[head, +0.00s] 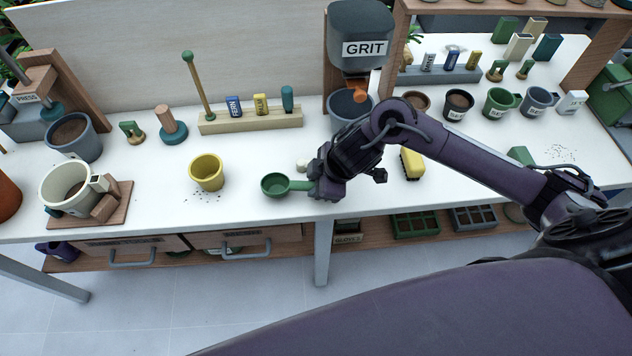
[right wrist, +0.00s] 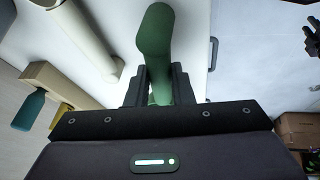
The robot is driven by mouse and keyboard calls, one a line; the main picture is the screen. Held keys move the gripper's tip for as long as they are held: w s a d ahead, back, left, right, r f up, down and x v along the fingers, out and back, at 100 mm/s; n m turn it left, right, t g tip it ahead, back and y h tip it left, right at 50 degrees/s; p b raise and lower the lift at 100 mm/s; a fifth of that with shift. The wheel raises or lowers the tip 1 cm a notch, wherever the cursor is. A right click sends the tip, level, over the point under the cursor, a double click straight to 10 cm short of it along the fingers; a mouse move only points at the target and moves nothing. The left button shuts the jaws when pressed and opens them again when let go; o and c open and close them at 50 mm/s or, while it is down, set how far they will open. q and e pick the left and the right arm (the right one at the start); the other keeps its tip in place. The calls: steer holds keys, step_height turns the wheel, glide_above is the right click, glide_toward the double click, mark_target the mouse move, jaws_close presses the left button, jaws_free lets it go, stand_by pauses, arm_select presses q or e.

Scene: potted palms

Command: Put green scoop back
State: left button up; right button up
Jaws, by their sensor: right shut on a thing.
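The green scoop (head: 275,185) is near the front edge of the white table in the head view, its cup to the left and its handle to the right. My right gripper (head: 314,186) is shut on the handle. In the right wrist view, the two black fingers (right wrist: 159,88) clamp the green scoop (right wrist: 156,35) between them. I cannot tell whether the scoop touches the table or is just above it. My left gripper is not in view.
A yellow pot (head: 206,172) with dark crumbs around it stands left of the scoop. A wooden rack (head: 250,122) is behind. The GRIT hopper (head: 361,40) stands over a dark pot (head: 349,108). A yellow brush-like block (head: 412,163) lies right. The table front between pot and scoop is clear.

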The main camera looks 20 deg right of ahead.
steer(key=shift+f+b, duration=0.35)
steer(key=shift+f, duration=0.3)
steer(key=o, duration=1)
